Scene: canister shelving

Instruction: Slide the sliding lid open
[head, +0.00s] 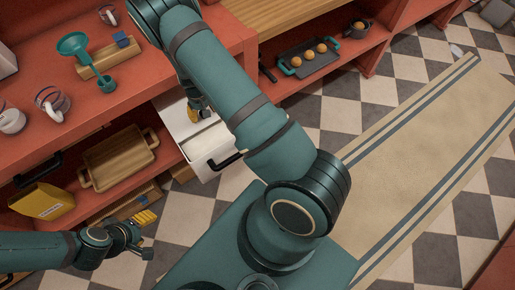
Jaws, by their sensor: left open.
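A white box-like canister (207,146) with a dark handle (225,161) stands in front of the red shelving, partly hidden by my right arm. Its pale upper panels show, but I cannot tell which is the sliding lid or how far it is open. My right gripper (195,114) reaches down at the canister's upper part, with a yellowish finger pad showing. The arm hides most of it, so its jaw opening and any contact are unclear. My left gripper (145,233) is open and empty at the lower left, with yellow pads, apart from the canister.
The red shelf (150,75) holds a green funnel (73,45), mugs and a wooden block. Below are a wooden tray (120,157) and a yellow box (42,203). A dark tray (309,62) holds several orange balls. The beige rug (415,150) is clear.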

